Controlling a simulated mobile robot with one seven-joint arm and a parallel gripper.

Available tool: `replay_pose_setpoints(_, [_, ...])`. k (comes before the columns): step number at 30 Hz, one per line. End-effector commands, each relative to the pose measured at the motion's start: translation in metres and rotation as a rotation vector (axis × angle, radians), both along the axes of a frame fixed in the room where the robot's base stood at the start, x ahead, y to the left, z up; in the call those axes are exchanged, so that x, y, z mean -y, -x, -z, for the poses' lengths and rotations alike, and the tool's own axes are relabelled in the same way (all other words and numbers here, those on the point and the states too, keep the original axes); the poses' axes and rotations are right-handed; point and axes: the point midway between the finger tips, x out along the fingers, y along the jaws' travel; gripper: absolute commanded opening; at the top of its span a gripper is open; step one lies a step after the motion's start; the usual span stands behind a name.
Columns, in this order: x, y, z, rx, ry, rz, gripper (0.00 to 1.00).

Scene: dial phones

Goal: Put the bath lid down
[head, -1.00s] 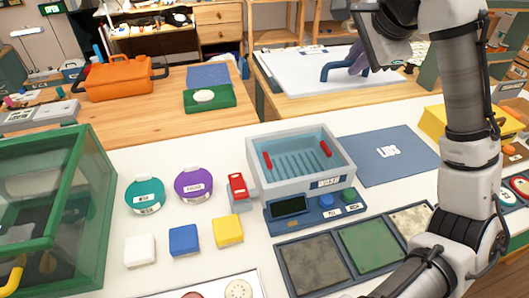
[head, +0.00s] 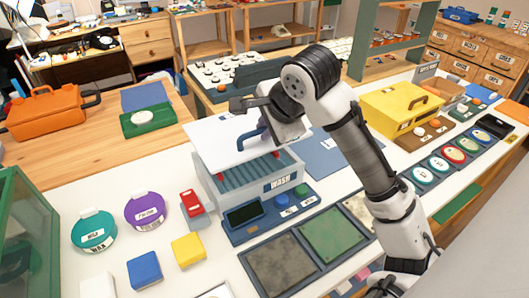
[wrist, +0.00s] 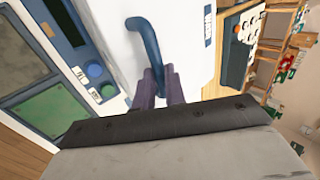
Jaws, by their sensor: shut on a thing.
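The bath lid (head: 222,137) is a flat white panel with a blue bar handle (head: 248,134). In the head view it hangs over the grey wash bath (head: 225,196). The bath's teal ribbed inside shows below the lid's front edge, so the lid is apart from the front rim. Whether its back edge touches is hidden. My gripper (head: 265,134) is shut on the handle from above. In the wrist view the purple fingers (wrist: 160,88) close on the blue handle (wrist: 147,42), with the white lid (wrist: 182,30) beyond.
A control panel with a dark screen (head: 243,214) fronts the bath. A red-topped block (head: 192,204) stands close on its left. The blue mat (head: 322,156), partly hidden behind my arm, lies to the right. A yellow box (head: 400,107) stands farther right.

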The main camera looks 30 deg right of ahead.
Motion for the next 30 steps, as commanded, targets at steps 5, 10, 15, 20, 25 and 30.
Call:
replay_pose_setpoints(5, [0.001,0.000,0.029,0.001,-0.001,0.003,0.00])
replay_pose_setpoints(10, [0.000,0.000,0.044,0.002,0.000,0.001,0.00])
replay_pose_setpoints(15, [0.001,0.000,0.068,0.001,-0.001,0.003,0.00])
replay_pose_setpoints(20, [0.000,0.000,0.074,0.003,0.000,0.001,0.00])
replay_pose_setpoints(25, [0.000,0.000,0.074,0.003,0.001,0.001,0.00])
replay_pose_setpoints(30, [0.000,0.000,0.076,0.001,0.001,0.001,0.21])
